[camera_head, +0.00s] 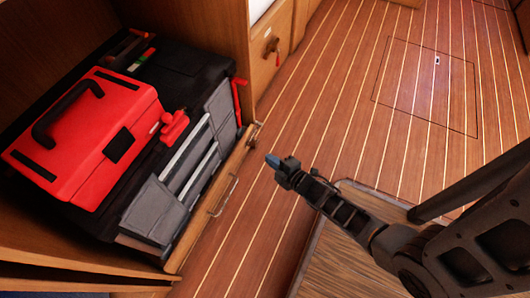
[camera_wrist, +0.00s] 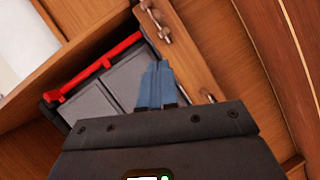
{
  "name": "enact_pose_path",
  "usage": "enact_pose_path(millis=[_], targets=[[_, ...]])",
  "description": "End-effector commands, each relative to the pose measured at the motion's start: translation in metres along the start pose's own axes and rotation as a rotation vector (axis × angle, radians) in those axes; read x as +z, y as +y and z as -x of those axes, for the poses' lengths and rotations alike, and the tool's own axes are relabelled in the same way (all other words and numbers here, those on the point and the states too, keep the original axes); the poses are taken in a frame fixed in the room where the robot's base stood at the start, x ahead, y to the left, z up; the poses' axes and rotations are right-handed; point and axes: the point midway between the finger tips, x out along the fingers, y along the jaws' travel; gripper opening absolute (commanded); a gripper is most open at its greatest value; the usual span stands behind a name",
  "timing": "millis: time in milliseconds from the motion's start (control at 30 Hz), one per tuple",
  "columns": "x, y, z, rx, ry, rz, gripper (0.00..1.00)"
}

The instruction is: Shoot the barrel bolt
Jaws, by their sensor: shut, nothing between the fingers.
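Small metal hardware that looks like the barrel bolt (camera_wrist: 155,20) sits at the upper end of a wooden board in the wrist view. In the head view the bolt (camera_head: 253,129) shows small near the board's far end, by the cabinet post. I cannot tell how far its rod is slid. My gripper (camera_head: 272,160) is shut and empty, to the right of the board and just short of the bolt. In the wrist view its blue fingertips (camera_wrist: 157,68) are together, below the bolt in the picture and apart from it.
The wooden board (camera_head: 210,205) carries a metal pull handle (camera_head: 225,197) and fronts a locker. Striped wooden floor (camera_head: 335,110) lies open to the right.

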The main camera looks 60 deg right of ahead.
Motion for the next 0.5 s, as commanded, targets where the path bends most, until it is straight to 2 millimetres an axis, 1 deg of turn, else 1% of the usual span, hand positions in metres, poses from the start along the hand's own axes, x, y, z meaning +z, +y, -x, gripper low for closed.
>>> enact_pose_path(millis=[33,200,333,500], targets=[[0.000,0.002,0.011,-0.002,-0.001,-0.001,0.00],[0.000,0.001,0.032,0.000,0.000,-0.001,0.00],[0.000,0.001,0.039,0.000,0.000,-0.001,0.00],[0.000,0.000,0.040,0.001,0.000,-0.001,0.00]])
